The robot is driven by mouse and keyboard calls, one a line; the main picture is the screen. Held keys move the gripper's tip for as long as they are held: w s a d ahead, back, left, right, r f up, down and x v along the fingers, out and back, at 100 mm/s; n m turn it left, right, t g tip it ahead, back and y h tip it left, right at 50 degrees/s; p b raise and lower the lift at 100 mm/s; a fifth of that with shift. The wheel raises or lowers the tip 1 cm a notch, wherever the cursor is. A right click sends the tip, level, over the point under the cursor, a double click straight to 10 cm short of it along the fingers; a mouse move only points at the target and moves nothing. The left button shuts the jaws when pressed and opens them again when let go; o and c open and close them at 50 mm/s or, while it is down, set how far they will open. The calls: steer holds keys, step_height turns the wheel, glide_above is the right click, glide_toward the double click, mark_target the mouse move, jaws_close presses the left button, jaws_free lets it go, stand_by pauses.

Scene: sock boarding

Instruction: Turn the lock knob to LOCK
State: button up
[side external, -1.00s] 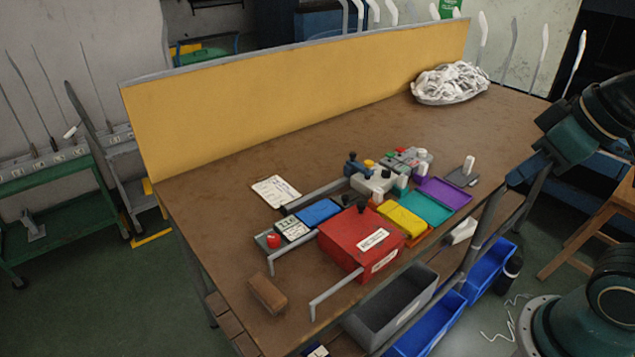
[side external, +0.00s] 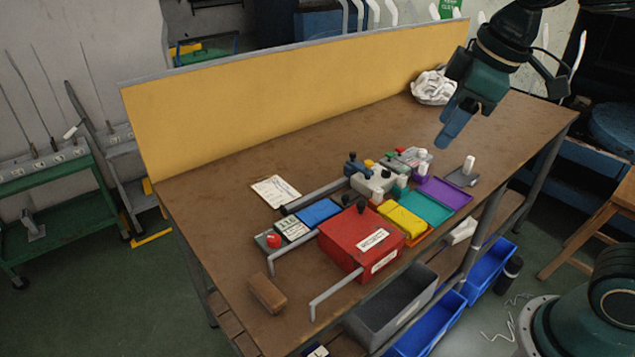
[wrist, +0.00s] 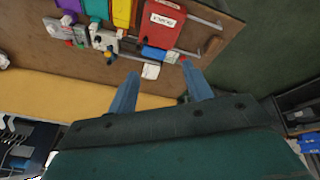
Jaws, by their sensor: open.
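A cluster of small devices stands mid-table, with a grey-white box (side external: 374,184) and a dark blue knob (side external: 352,163) beside it. Black knobs (side external: 361,206) sit by the red box (side external: 358,241). I cannot tell which knob is the lock knob, and no LOCK mark is readable. My gripper (side external: 451,132) hangs in the air above the back right of the table, apart from the devices. In the wrist view my gripper (wrist: 160,88) is open and empty, its two blue fingers spread. The device cluster shows there at the upper left.
Yellow (side external: 404,219), teal (side external: 426,207) and purple (side external: 444,191) trays line the front. A red button (side external: 273,240), a clipboard (side external: 276,191) and a brown block (side external: 267,293) lie left. A white pile (side external: 433,88) lies at the back. The yellow panel (side external: 290,100) borders the rear.

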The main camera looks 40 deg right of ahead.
steer(key=w+a+f+n+g, duration=0.1)
steer(key=w+a+n, duration=0.35)
steer(key=w, duration=0.55)
steer(key=n+g, duration=0.3)
steer(key=n, duration=0.9)
glide_above(274, 237)
step_height(274, 237, down, 18)
steer(key=shift+a+f+m, duration=0.1)
steer(key=shift+f+m, duration=0.05)
steer(key=shift+m, duration=0.2)
step_height(274, 237, down, 14)
steer(key=shift+r, duration=0.1)
steer(key=shift+c, duration=0.4)
steer(key=c, duration=0.9)
